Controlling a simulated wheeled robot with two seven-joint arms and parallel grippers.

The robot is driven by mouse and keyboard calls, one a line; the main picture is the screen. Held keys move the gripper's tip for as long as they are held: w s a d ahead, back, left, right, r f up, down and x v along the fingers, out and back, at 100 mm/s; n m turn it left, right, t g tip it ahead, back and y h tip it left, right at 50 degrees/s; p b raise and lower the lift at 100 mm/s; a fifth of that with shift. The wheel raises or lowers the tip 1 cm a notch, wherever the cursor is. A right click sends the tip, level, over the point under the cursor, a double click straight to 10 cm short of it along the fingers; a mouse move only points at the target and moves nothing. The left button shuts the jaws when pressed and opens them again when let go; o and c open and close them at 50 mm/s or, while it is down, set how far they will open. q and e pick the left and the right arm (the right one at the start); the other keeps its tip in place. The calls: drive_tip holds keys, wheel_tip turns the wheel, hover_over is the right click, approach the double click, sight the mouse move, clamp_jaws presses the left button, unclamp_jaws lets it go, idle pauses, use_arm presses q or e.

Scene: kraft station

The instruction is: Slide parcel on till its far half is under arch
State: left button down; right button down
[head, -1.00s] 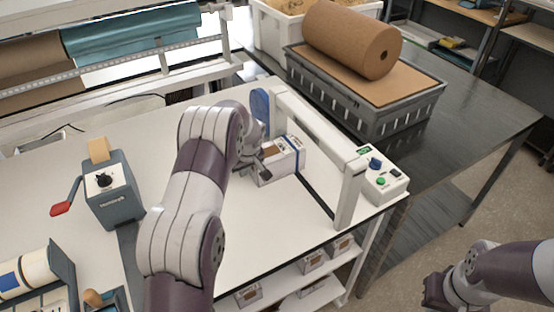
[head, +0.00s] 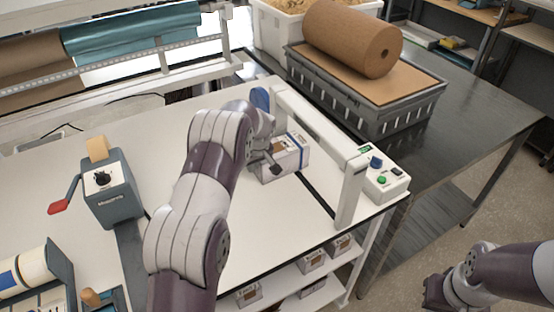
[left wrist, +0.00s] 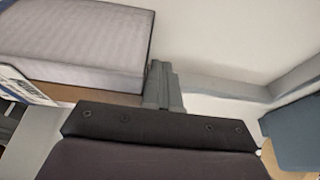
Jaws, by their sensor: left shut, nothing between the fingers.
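The parcel (head: 288,162), a small white box with a blue band and brown print, lies on the white table at the arch (head: 318,135). The arch is a white beam on posts. The parcel's far end is close to the beam; how much is under it I cannot tell. My left gripper (head: 274,167) is shut and empty at the parcel's near side, partly hidden by my arm. In the left wrist view, the grey fingers (left wrist: 163,86) are together beside a pale box-like surface.
A control box (head: 384,182) with green and blue buttons stands by the arch's near post. A tape dispenser (head: 108,190) with a red-handled crank is at left. A grey crate (head: 380,115) bearing a brown paper roll (head: 352,40) stands on the dark table beyond. The white tabletop between is clear.

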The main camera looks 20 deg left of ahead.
use_arm(q)
drive_tip(key=shift+w+d, duration=0.1)
drive_tip(key=shift+w+d+b, duration=0.35)
drive_tip(key=shift+w+d, duration=0.6)
drive_tip(key=shift+w, duration=0.15)
drive_tip(key=shift+w+d, duration=0.35)
drive_tip(key=shift+w, duration=0.15)
drive_tip(key=shift+w+d, duration=0.6)
drive_tip(key=shift+w, duration=0.15)
